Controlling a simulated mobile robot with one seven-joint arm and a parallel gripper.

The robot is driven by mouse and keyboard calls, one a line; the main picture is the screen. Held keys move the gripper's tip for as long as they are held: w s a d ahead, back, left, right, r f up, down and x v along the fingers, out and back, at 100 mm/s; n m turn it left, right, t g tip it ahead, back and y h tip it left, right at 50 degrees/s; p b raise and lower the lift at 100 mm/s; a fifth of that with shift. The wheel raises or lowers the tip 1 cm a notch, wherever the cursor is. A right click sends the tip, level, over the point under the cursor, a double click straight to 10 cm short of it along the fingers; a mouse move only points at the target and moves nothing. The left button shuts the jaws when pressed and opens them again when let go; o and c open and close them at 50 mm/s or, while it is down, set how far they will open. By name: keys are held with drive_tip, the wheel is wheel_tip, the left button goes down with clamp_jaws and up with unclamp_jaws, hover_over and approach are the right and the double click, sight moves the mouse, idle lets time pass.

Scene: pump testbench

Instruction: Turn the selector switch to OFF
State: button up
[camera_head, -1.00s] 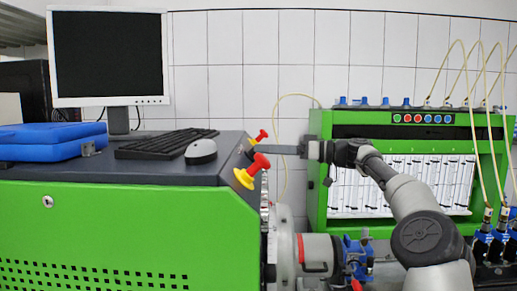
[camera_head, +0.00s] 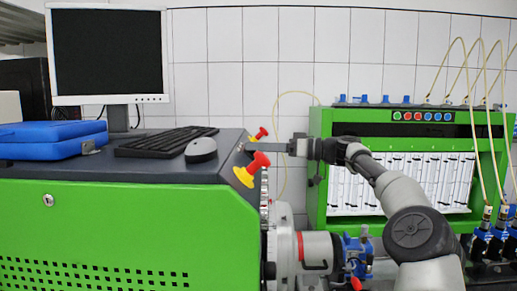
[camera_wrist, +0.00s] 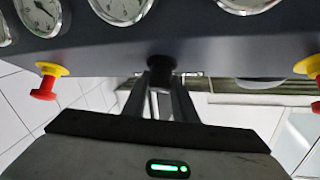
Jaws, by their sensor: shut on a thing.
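The selector switch is a small black knob (camera_wrist: 161,62) on the underside edge of the dark grey panel in the wrist view. My gripper (camera_wrist: 161,82) has its two fingers at the knob, one on each side, shut on it. The knob's pointer and any OFF marking do not show, so I cannot tell its position. In the head view my gripper (camera_head: 250,148) reaches in from the right to the console's sloped end. The switch cannot be made out there.
Red-and-yellow emergency buttons (camera_head: 252,169) (camera_wrist: 44,84) flank the switch. Round gauges (camera_wrist: 122,8) sit on the panel. A mouse (camera_head: 201,150), keyboard (camera_head: 165,142) and monitor (camera_head: 108,55) are on the console. A green flow-meter rack (camera_head: 319,190) stands behind my arm.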

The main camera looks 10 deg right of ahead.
drive_tip(key=shift+f+b, duration=0.15)
drive_tip(key=shift+b, duration=0.15)
drive_tip(key=shift+f+m+t+h+b, duration=0.15)
drive_tip(key=shift+m+t+h+b, duration=0.15)
drive_tip(key=shift+m+t+b, duration=0.6)
drive_tip(key=m+t+h+b, duration=0.1)
drive_tip(key=m+b, duration=0.1)
drive_tip(key=b, duration=0.2)
drive_tip(key=shift+a+m+h, duration=0.1)
drive_tip(key=shift+m+h, duration=0.2)
drive_tip(key=shift+h, duration=0.1)
drive_tip(key=m+h, duration=0.1)
drive_tip(key=m, duration=0.1)
drive_tip(key=m+t+h+b, duration=0.1)
drive_tip(key=shift+r+m+h, duration=0.3)
drive_tip(key=shift+m, duration=0.1)
drive_tip(key=shift+m+t+h, duration=0.4)
drive_tip(key=shift+m+h, duration=0.6)
drive_tip(key=shift+m, duration=0.3)
drive_tip(key=o, duration=1)
drive_tip(key=shift+o, duration=0.2)
